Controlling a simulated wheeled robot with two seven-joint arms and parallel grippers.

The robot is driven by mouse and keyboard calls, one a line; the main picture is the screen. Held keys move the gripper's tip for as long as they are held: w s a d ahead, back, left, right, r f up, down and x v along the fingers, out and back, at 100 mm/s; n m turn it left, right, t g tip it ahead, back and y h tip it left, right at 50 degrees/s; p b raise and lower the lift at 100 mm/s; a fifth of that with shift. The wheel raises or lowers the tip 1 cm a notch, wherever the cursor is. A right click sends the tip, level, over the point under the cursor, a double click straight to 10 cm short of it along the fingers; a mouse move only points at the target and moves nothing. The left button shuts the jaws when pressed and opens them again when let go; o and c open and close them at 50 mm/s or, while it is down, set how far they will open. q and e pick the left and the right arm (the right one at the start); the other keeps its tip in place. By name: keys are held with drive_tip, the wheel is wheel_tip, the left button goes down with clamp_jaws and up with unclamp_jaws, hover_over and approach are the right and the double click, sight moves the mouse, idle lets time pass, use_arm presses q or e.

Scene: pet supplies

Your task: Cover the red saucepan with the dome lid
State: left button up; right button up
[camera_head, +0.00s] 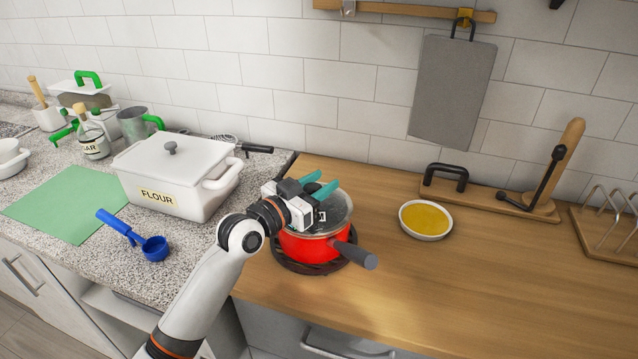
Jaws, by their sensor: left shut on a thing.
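The red saucepan (308,247) stands on a dark round trivet on the wooden counter, its dark grey handle pointing to the lower right. The clear dome lid (339,213) with a pale rim is over the pan's mouth. I cannot tell whether its rim is fully seated, since my gripper and arm hide its left side. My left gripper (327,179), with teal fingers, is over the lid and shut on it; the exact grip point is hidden. My right gripper is not in view.
A white flour bin (185,177) and blue scoop (137,236) are left of the pan on the stone counter. A bowl of yellow contents (426,220) sits to the right. The wooden counter in front of the bowl is clear.

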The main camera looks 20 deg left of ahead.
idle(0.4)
use_arm(q)
drive_tip(key=o, duration=1.2)
drive_tip(key=shift+o, duration=0.2)
drive_tip(key=shift+f, duration=0.15)
drive_tip(key=b+v, duration=0.2)
drive_tip(key=v, duration=1)
